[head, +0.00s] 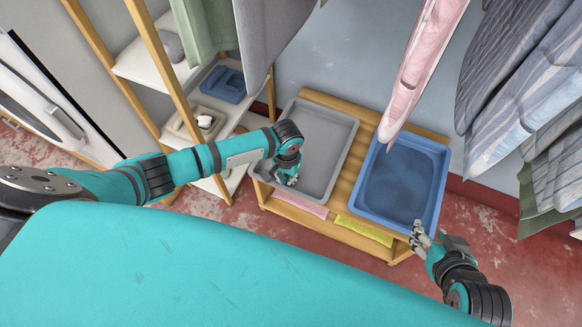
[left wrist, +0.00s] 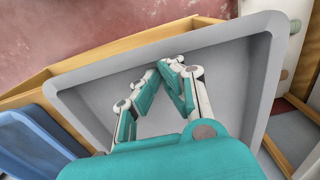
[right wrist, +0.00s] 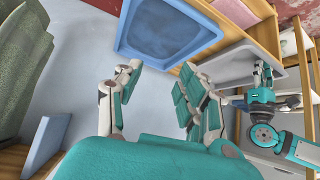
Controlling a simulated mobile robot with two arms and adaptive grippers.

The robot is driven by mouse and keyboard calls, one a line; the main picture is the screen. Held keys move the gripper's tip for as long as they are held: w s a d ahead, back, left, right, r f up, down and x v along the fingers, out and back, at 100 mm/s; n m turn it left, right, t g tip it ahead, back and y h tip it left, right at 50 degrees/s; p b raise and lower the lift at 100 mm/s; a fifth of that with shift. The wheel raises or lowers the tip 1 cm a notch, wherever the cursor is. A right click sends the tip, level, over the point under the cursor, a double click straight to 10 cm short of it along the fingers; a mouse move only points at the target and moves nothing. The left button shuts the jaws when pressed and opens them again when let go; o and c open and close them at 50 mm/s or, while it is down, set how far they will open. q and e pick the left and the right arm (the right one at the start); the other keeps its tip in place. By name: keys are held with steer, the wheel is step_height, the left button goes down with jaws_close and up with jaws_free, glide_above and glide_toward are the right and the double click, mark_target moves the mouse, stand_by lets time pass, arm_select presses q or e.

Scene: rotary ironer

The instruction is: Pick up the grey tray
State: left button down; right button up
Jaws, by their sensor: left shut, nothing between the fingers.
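The grey tray (head: 332,141) lies on a wooden stand, to the left of a blue tray. It is empty apart from my gripper over it. My left gripper (head: 286,180) is over the front left part of the grey tray, pointing down. In the left wrist view the grey tray (left wrist: 229,75) fills most of the picture, and the left fingertips (left wrist: 167,64) meet with nothing between them. I cannot tell whether they touch the tray floor. My right gripper (head: 418,236) is at the front of the blue tray. In the right wrist view its fingers (right wrist: 160,80) stand apart and empty.
The blue tray (head: 441,176) shares the wooden stand (head: 358,165) with the grey one. Pink (head: 300,204) and yellow (head: 364,230) cloths lie below. A shelf rack (head: 150,68) stands at left. Cloths hang above, including a pink one (head: 422,60). A teal surface (head: 200,265) fills the foreground.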

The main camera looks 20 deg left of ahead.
arm_select(q)
steer(key=s+p, duration=0.2)
steer(key=shift+r+p, duration=0.35)
steer(key=s+p, duration=0.2)
steer(key=s, duration=0.1)
steer(key=shift+a+f, duration=0.1)
steer(key=shift+f, duration=0.25)
arm_select(e)
steer(key=s+d+f+g+h, duration=0.1)
steer(key=s+d+f+g, duration=0.1)
steer(key=s+f+g, duration=0.3)
step_height(320, 180, down, 2)
steer(key=shift+s+d, duration=0.2)
steer(key=shift+s, duration=0.85)
arm_select(q)
steer(key=shift+w, duration=0.15)
